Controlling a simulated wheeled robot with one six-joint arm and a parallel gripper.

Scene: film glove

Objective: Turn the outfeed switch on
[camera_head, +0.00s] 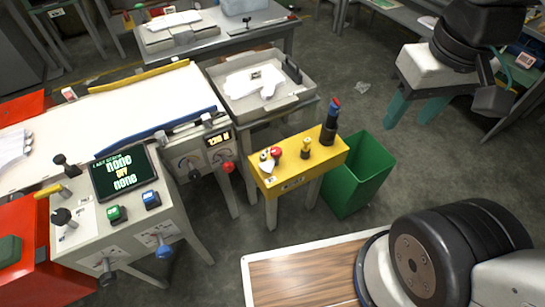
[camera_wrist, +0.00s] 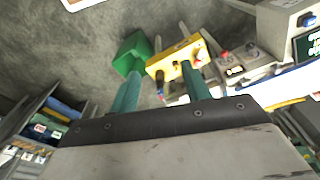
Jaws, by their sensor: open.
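Several controls could be the outfeed switch, and its label cannot be read. The yellow box also shows in the wrist view (camera_wrist: 170,61), beyond the fingers. My gripper (camera_head: 412,115) is open and empty, with two teal fingers spread apart, raised to the right of the box and clear of it. The wrist view shows both fingers of my gripper (camera_wrist: 160,72).
A green bin (camera_head: 362,180) stands right beside the yellow box. A grey console (camera_head: 85,225) with a screen, buttons and levers stands at left. A grey tray (camera_head: 290,105) holds a white glove. Floor right of the bin is open.

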